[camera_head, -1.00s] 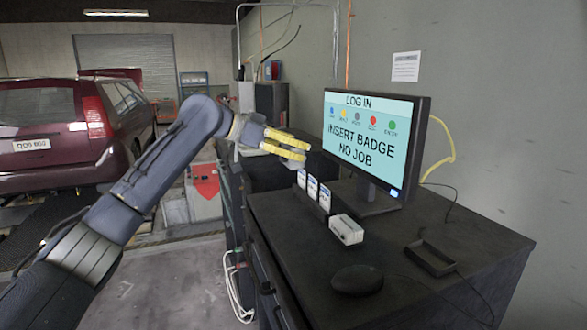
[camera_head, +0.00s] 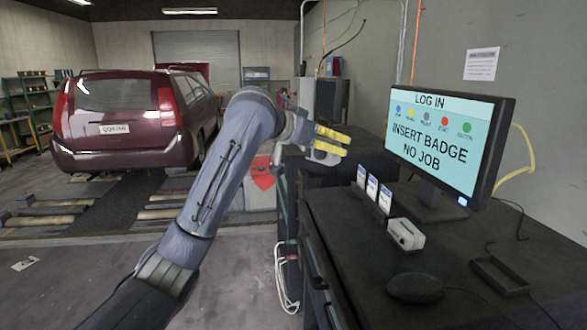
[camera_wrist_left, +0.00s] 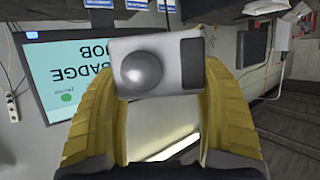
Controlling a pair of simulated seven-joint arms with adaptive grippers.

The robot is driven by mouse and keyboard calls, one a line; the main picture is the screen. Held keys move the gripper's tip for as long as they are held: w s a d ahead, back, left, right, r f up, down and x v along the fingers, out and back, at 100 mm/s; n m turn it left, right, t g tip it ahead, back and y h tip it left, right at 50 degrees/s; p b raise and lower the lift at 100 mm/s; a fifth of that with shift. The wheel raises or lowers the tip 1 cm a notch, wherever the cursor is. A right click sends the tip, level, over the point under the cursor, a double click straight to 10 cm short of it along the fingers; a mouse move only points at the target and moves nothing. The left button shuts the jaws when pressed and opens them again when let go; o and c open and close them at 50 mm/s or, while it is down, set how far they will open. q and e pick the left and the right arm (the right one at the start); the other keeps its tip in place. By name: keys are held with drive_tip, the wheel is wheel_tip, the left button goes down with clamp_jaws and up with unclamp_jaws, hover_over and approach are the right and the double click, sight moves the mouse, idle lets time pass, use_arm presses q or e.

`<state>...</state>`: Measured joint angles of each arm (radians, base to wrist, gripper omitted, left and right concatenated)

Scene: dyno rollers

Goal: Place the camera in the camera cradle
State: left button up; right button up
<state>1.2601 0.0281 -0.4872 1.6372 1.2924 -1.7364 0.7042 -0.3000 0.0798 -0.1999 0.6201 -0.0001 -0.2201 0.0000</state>
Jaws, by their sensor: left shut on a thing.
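My left gripper (camera_head: 332,142) has yellow fingers and hangs left of the monitor, out past the far end of the desk. In the left wrist view its fingers (camera_wrist_left: 160,85) are shut on the camera (camera_wrist_left: 185,50), a small grey box with a round domed lens and a dark panel. In the head view the fingers largely hide the camera. I cannot pick out the camera cradle with certainty. A shallow black open tray (camera_head: 498,276) lies on the desk's right side. My right gripper is not in view.
The monitor (camera_head: 445,143) shows "INSERT BADGE NO JOB". Several badges (camera_head: 372,188) stand in a row before it, near a white-grey box (camera_head: 406,234) and a black mouse (camera_head: 415,288).

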use_arm(q)
drive_tip(key=s+a+f+n+t+y, duration=0.2)
drive_tip(key=s+a+f+n+y, duration=0.3)
drive_tip(key=a+f, duration=0.75)
drive_tip(key=s+a+f+n+t+y, duration=0.2)
drive_tip(key=s+a+f+n+y, duration=0.25)
drive_tip(key=s+a+f, duration=0.8)
drive_tip(key=a+f, duration=0.3)
drive_tip(key=f, duration=0.6)
drive_tip(key=w+d+r+m+h, duration=0.1)
drive_tip(key=w+d+r, duration=0.25)
drive_tip(key=r, duration=0.35)
drive_tip(key=w+d+r+m+h, duration=0.1)
drive_tip(key=w+d+r, duration=0.25)
drive_tip(key=r, duration=0.35)
drive_tip(key=w+d+r+m+h, duration=0.1)
drive_tip(key=w+d+r, duration=0.1)
drive_tip(key=w+r, duration=0.35)
drive_tip(key=w+d+r+m+g+h, duration=0.3)
drive_tip(key=d+r+m+g+h, duration=0.2)
drive_tip(key=d, duration=0.8)
drive_tip(key=w+d+r+m+g+h, duration=0.3)
drive_tip(key=d+r+m+g+h, duration=0.2)
drive_tip(key=d+r+m, duration=0.3)
drive_tip(key=shift+w+d+r+g, duration=0.15)
drive_tip(key=shift+d+r+g, duration=0.35)
drive_tip(key=shift+d+r, duration=2.15)
